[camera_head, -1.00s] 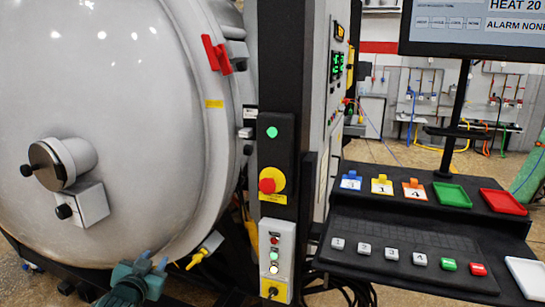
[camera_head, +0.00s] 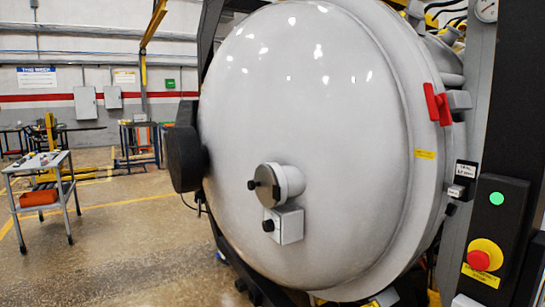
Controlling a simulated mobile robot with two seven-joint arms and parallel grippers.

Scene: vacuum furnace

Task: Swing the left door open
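The large domed light-grey furnace door (camera_head: 340,150) fills the middle of the head view. It looks shut against the vessel behind it. A red handle (camera_head: 437,104) sits at its right rim. Neither of my grippers is in view.
A black column with a green light (camera_head: 496,198) and a red emergency stop button (camera_head: 480,258) stands at the right. Open floor (camera_head: 140,235) lies at the left. A small cart (camera_head: 42,190) with an orange box stands farther left.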

